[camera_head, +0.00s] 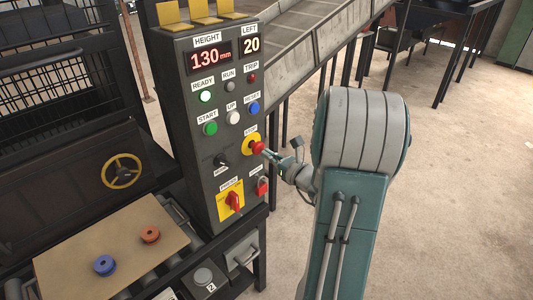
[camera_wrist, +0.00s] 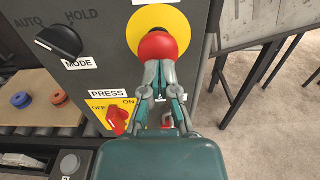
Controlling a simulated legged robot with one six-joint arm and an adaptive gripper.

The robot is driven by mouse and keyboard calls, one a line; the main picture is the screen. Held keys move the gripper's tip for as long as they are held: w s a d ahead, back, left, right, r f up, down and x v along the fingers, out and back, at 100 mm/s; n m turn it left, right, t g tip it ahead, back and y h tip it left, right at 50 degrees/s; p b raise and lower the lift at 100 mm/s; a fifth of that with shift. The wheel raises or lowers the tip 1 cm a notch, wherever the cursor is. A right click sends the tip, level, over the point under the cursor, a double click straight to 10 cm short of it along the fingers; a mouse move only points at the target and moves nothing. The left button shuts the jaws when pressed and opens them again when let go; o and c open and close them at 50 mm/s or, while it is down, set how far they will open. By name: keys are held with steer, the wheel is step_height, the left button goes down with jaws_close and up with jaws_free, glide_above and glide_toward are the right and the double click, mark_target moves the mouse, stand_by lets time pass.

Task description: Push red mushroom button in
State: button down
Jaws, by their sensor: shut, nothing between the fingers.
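The red mushroom button (camera_head: 257,147) sits on a yellow round plate on the right part of the dark control panel (camera_head: 188,128), under a STOP label. My gripper (camera_head: 268,154) is shut and empty, with its fingertips at the button's face. In the wrist view the red button (camera_wrist: 158,44) stands out from its yellow disc (camera_wrist: 160,18), and my shut fingertips (camera_wrist: 159,68) overlap its lower edge. They look touching or very close; I cannot tell which. How far in the button sits is not clear.
Below are a red rotary PRESS switch (camera_head: 234,201) on a yellow plate and a red switch (camera_head: 262,186). A black MODE knob (camera_wrist: 60,40) is left of the button. A blue RESET button (camera_head: 253,108) is above. Open floor lies right of the panel.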

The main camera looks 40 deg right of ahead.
steer(key=shift+w, duration=0.55)
steer(key=shift+w+a, duration=0.15)
steer(key=shift+w, duration=0.3)
steer(key=shift+w+r, duration=0.2)
steer(key=shift+w, duration=0.1)
